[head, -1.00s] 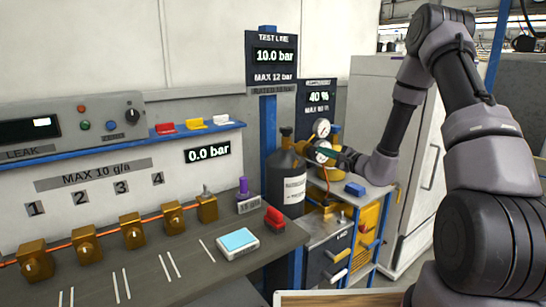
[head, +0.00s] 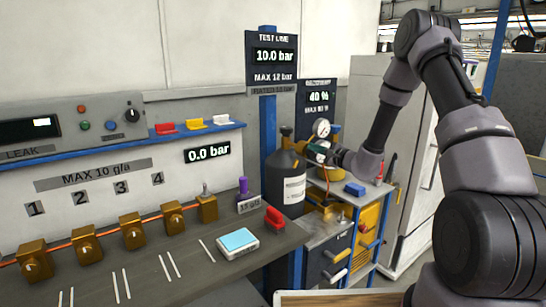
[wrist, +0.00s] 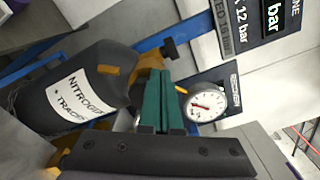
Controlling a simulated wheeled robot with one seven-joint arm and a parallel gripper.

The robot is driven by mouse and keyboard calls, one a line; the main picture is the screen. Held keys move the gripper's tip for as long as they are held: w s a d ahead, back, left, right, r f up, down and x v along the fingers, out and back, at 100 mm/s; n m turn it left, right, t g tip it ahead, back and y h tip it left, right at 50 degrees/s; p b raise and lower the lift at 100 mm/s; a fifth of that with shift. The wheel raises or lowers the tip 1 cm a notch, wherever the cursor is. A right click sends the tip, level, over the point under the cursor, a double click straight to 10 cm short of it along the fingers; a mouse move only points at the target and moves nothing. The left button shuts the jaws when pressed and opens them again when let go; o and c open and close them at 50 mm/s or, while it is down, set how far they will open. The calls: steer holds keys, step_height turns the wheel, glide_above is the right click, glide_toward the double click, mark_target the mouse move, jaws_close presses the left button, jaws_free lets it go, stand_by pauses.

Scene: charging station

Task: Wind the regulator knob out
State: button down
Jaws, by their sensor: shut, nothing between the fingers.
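The dark nitrogen cylinder (head: 288,180) stands beside the blue post, with a brass valve and a black valve knob (wrist: 170,49) on top. A round white gauge (head: 322,128) of the regulator shows in the head view; the wrist view also shows a gauge (wrist: 200,106) just right of the fingers. My gripper (wrist: 156,76) has its green fingers shut with nothing between them. They point at the brass fitting (wrist: 148,62) by the cylinder's neck; contact cannot be told. The regulator knob cannot be made out and seems hidden behind my fingers.
The test line display (head: 273,56) reads 10.0 bar; a second display (head: 318,96) reads 40 %. A cart (head: 335,200) with a blue block stands below my wrist. The bench's right end is near the cylinder.

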steer(key=shift+w+d+f, duration=0.1)
steer(key=shift+f, duration=0.1)
stand_by(0.4)
steer(key=shift+f, duration=0.2)
steer(key=shift+s+a+f, duration=0.25)
steer(key=shift+a+f, duration=0.05)
steer(key=shift+f, duration=0.2)
steer(key=shift+s+a+f, duration=0.2)
steer(key=shift+a+f, duration=0.05)
steer(key=shift+f, duration=0.25)
stand_by(0.4)
steer(key=v, duration=0.6)
steer(key=shift+s+a, duration=0.2)
steer(key=shift+a, duration=0.15)
